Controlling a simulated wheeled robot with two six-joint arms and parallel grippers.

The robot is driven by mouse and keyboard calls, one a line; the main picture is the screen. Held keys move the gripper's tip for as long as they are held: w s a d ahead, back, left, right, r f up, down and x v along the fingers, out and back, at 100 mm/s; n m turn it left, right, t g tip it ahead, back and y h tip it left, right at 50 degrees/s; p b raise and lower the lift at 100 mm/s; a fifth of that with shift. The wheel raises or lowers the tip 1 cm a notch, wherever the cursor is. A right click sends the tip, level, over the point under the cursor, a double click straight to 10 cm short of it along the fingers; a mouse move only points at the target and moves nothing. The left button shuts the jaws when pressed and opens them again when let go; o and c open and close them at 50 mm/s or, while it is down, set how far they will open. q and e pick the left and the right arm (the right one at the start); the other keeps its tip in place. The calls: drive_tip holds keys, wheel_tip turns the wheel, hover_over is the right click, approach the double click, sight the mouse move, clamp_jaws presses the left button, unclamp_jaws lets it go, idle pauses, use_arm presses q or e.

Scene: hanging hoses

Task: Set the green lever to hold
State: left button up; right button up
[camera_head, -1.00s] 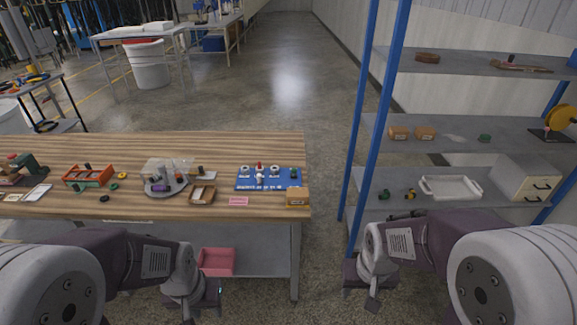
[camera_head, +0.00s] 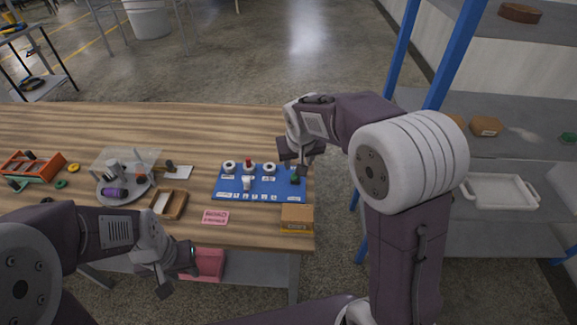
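A blue control panel (camera_head: 232,194) lies near the right end of the wooden table. It carries white round knobs, a red knob (camera_head: 248,164), a white lever (camera_head: 247,183) and small white labels too small to read. The green lever (camera_head: 295,180) is at the panel's right side, partly hidden by my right gripper. My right gripper (camera_head: 297,158) is just above and behind the green lever, its fingers apart; I cannot tell whether it touches. My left gripper (camera_head: 178,281) is open and empty, low in front of the table.
A cardboard box (camera_head: 297,219) stands in front of the panel's right edge. A pink sign (camera_head: 215,217), a wooden tray (camera_head: 180,209) and a round grey tray (camera_head: 112,199) lie to the left. A blue-post shelf (camera_head: 450,60) stands close on the right.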

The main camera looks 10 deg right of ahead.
sight(295, 176)
drive_tip(key=x, duration=0.3)
drive_tip(key=s+b+x, duration=0.1)
drive_tip(key=x, duration=0.5)
drive_tip(key=shift+a+f, duration=0.35)
drive_tip(key=shift+f, duration=0.25)
clamp_jaws()
idle(0.9)
